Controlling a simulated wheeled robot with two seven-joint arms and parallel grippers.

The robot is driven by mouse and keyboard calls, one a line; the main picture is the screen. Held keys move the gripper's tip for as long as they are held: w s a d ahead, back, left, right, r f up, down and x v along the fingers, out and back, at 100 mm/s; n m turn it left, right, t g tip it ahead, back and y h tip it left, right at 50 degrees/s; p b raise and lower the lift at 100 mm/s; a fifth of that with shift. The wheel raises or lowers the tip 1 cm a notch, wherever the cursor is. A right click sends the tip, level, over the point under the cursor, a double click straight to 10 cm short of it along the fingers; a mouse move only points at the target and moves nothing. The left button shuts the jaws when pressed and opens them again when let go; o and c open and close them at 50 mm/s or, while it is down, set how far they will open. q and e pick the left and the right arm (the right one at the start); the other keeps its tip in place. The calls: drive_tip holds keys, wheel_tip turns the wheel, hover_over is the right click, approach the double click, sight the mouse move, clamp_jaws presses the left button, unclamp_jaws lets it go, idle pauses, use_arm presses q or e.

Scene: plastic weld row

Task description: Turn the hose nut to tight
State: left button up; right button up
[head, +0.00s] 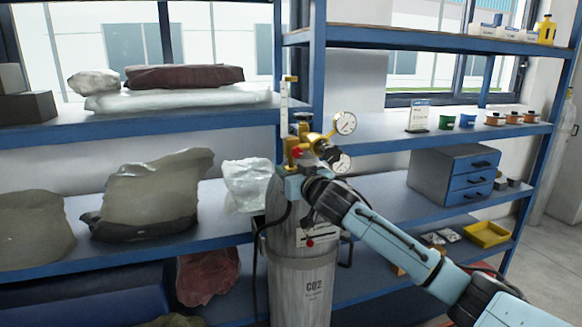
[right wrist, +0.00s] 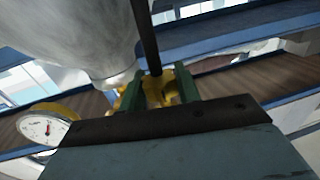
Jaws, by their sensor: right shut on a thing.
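The grey CO2 cylinder (head: 303,285) stands upright in front of the shelves. A brass regulator (head: 316,141) with two round gauges (head: 345,123) sits on its top. My right gripper (head: 287,179) reaches in from the right, just below the regulator. In the right wrist view, its green fingers (right wrist: 158,92) are shut on the brass hose nut (right wrist: 157,88), with the black hose (right wrist: 147,35) running away from it. The hose (head: 272,222) also shows in the head view, curving down the cylinder's left side. The nut is hidden in the head view. My left gripper is not in view.
Blue shelves (head: 200,115) stand close behind the cylinder, with plastic bags (head: 150,190) on the left. A grey drawer box (head: 452,174), small pots (head: 467,120) and a yellow tray (head: 486,235) are on the right. A gauge (right wrist: 45,130) is close to the gripper's left side in the right wrist view.

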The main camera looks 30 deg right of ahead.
drive_tip(key=shift+n+y, duration=0.3)
drive_tip(key=shift+y, duration=0.1)
drive_tip(key=o, duration=1)
drive_tip(key=shift+c, duration=0.2)
drive_tip(key=s+b, duration=0.4)
drive_tip(key=s, duration=0.9)
drive_tip(key=shift+s+a, duration=0.15)
drive_tip(key=shift+s, duration=0.05)
